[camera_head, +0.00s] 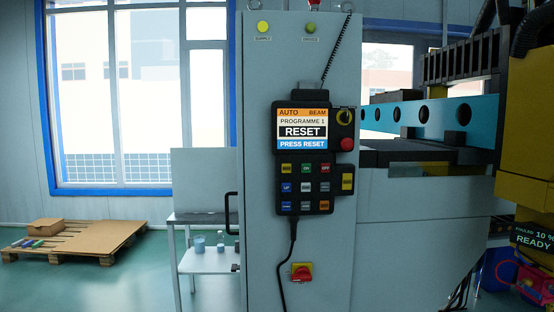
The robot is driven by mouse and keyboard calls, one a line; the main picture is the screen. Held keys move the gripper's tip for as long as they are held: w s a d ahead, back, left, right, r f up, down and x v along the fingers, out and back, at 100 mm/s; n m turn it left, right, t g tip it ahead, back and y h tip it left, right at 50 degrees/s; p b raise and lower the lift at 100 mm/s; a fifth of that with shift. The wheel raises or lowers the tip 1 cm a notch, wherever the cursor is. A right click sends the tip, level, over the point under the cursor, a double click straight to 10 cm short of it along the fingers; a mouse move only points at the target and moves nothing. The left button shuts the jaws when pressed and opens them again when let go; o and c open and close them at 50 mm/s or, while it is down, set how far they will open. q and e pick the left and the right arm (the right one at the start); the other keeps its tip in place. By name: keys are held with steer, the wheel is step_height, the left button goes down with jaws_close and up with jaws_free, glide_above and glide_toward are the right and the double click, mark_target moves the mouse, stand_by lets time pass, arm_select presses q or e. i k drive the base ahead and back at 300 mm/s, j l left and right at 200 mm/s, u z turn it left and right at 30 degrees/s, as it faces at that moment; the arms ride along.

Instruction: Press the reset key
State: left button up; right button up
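A dark control pendant (304,158) hangs on the front of a grey cabinet. Its screen (302,129) reads AUTO, BEAM, PROGRAMME 1, RESET and PRESS RESET. Below the screen is a keypad with several coloured keys, among them a yellow key (286,168), a green key (307,168), a red key (325,168), a blue key (286,187) and an orange key (325,206). A larger yellow key (347,182) sits at the keypad's right. Most key labels are too small to read, so I cannot tell which is the reset key. Neither gripper is in view.
A red-yellow switch (301,272) is lower on the cabinet (262,200). A small table (205,262) stands left; a pallet (95,238) lies further left. Machinery fills the right.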

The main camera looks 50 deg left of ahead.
mark_target(286, 168)
steer(key=u, duration=1.4)
